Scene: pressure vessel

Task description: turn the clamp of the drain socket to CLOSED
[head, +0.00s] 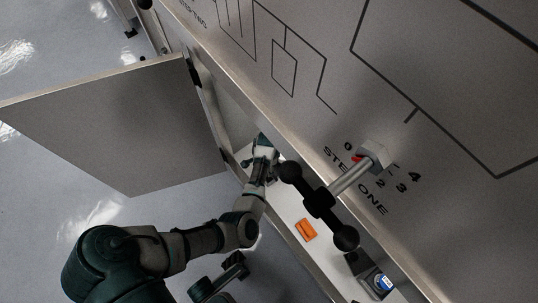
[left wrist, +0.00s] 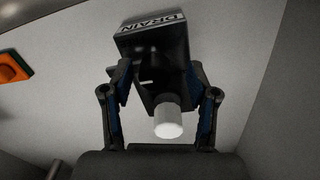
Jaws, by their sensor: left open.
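The drain socket (left wrist: 160,50) is a dark block with a DRAIN label, seen close in the left wrist view. A pale round stub (left wrist: 168,122) sticks out of its near side. I cannot tell the clamp's setting. My left gripper (left wrist: 158,78) is open, with one finger on each side of the socket; contact is unclear. In the head view my left gripper (head: 263,152) reaches into the low opening under the panel, and the socket there is largely hidden behind it.
An orange block (head: 306,230) lies on the pale floor of the opening. A black handle with ball ends (head: 319,202) juts from the panel just right of my left gripper. An open door (head: 120,120) stands left. A dark fitting with a blue label (head: 383,283) is lower right.

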